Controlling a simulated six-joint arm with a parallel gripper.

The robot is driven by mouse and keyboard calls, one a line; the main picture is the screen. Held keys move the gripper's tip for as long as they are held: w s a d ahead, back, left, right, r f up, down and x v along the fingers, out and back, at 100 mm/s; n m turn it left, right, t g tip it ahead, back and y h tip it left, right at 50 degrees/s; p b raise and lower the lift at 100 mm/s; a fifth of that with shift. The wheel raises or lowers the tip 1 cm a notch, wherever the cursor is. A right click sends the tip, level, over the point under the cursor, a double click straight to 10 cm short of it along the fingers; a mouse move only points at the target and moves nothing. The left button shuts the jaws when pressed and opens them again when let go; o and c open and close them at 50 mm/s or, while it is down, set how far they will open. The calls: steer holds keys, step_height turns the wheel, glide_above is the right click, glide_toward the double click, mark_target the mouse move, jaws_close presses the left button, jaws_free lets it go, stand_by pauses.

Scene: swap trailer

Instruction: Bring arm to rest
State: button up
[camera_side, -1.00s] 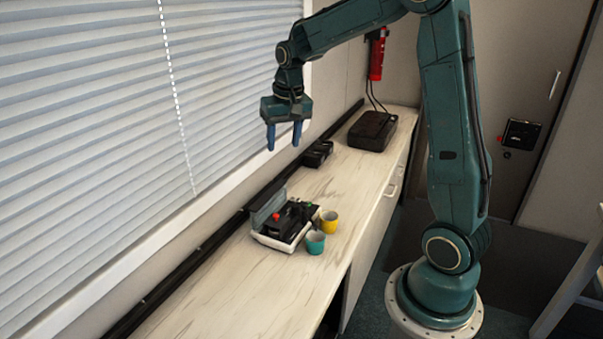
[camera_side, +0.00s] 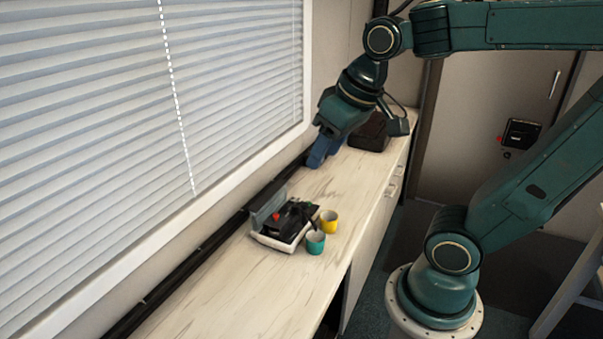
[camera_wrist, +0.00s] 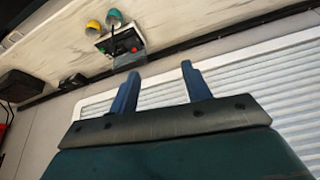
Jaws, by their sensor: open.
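My gripper (camera_side: 318,160) hangs over the far part of the counter (camera_side: 215,275), near the window wall, tilted and empty. In the wrist view its two blue fingers (camera_wrist: 157,82) stand apart with nothing between them. It is beyond the open grey case (camera_side: 287,222) and above the counter; the exact height is hard to tell. The case holds black parts and a red knob. It also shows in the wrist view (camera_wrist: 122,42).
A teal cup (camera_side: 316,243) and a yellow cup (camera_side: 329,222) stand beside the case. A black box (camera_side: 368,135) sits at the counter's far end, partly behind my gripper. Window blinds (camera_side: 90,120) line the left. The near counter is clear.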

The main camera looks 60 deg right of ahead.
steer(key=s+a+f+n, duration=0.1)
steer(key=s+a, duration=0.1)
steer(key=s, duration=0.3)
steer(key=shift+s+f+n+t, duration=0.2)
steer(key=shift+s+n+t, duration=0.05)
steer(key=shift+n+t, duration=0.15)
